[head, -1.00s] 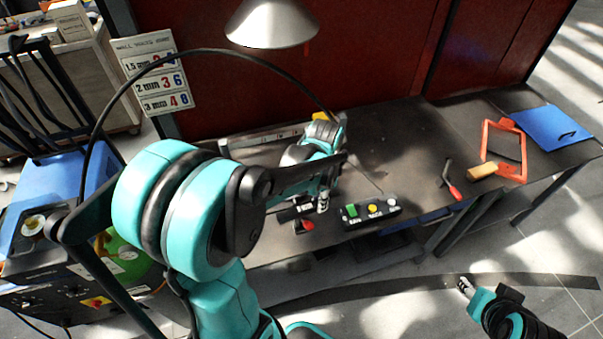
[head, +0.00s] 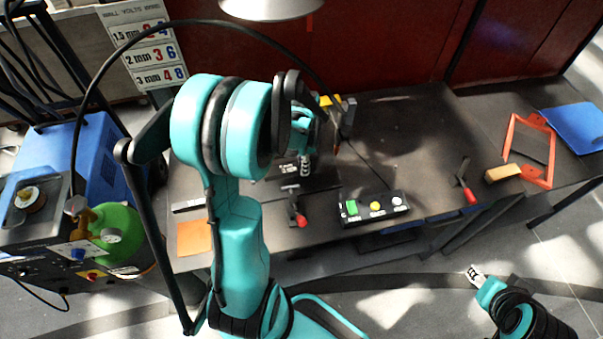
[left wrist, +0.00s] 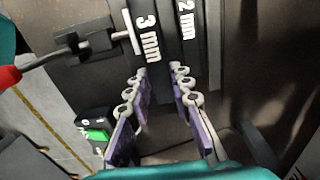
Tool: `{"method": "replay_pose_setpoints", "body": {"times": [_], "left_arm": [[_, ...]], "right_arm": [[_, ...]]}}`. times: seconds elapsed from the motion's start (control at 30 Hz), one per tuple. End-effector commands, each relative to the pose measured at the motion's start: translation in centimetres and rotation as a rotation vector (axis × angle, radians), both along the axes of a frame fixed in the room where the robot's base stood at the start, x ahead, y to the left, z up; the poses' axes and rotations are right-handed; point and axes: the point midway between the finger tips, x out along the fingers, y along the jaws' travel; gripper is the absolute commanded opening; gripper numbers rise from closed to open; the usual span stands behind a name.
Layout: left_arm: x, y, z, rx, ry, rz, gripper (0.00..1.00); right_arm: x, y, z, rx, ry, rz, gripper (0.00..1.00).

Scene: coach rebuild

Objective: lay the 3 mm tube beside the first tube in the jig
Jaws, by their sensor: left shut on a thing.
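My left gripper (head: 304,165) is over the bench, partly hidden by its own arm in the head view. In the left wrist view its purple-padded fingers (left wrist: 162,88) stand at the near end of the dark 3 mm tube (left wrist: 140,12), shut on it; the contact is hard to see. A dark piece marked 2 mm (left wrist: 187,35) lies right beside it, roughly parallel. The jig's red-handled clamp (head: 296,212) is close by; its arm (left wrist: 85,45) reaches toward the 3 mm tube in the wrist view. My right gripper (head: 475,274) is in front of the bench, its fingers too small to judge.
A button box (head: 373,207) stands at the bench's front edge. Another red-handled clamp (head: 466,185), a tan block (head: 503,173) and an orange frame (head: 515,129) are to the right. A welding machine (head: 70,235) stands left. The bench middle is bare.

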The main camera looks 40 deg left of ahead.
Motion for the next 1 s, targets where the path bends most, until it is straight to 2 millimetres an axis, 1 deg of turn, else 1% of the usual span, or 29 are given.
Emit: {"method": "replay_pose_setpoints", "body": {"times": [0.03, 0.17, 0.4, 0.47, 0.67, 0.8, 0.83, 0.87, 1.0], "left_arm": [[0.0, 0.4, -0.3, 0.0, 0.0, 0.002, 0.0], [0.0, 0.8, -0.9, 0.0, 0.0, -0.001, 0.0], [0.0, 0.7, -4.3, 0.0, 0.0, -0.001, 0.0], [0.0, 0.7, -4.6, 0.0, 0.0, -0.001, 0.0], [0.0, 0.7, -4.4, 0.0, 0.0, -0.001, 0.0], [0.0, 0.7, -4.9, 0.0, 0.0, -0.001, 0.0], [0.0, 0.7, -4.8, 0.0, 0.0, -0.001, 0.26], [0.0, 0.7, -4.7, 0.0, 0.0, -0.001, 0.3], [0.0, 0.7, -4.7, 0.0, 0.0, 0.0, 0.3]], "right_arm": [[0.0, 0.0, -0.2, 0.0, 0.0, 0.0, 0.42], [0.0, 0.0, -0.3, 0.0, 0.0, 0.0, 0.42], [0.0, 0.0, -1.6, 0.0, 0.0, 0.0, 0.42], [0.0, 0.0, -1.7, 0.0, 0.0, 0.0, 0.42], [0.0, 0.0, -1.5, 0.0, 0.0, 0.0, 0.42], [0.0, 0.0, -2.0, 0.0, 0.0, 0.0, 0.42], [0.0, 0.0, -1.9, 0.0, 0.0, 0.0, 0.42], [0.0, 0.0, -1.9, 0.0, 0.0, 0.0, 0.42], [0.0, 0.0, -1.8, 0.0, 0.0, 0.0, 0.42]]}}
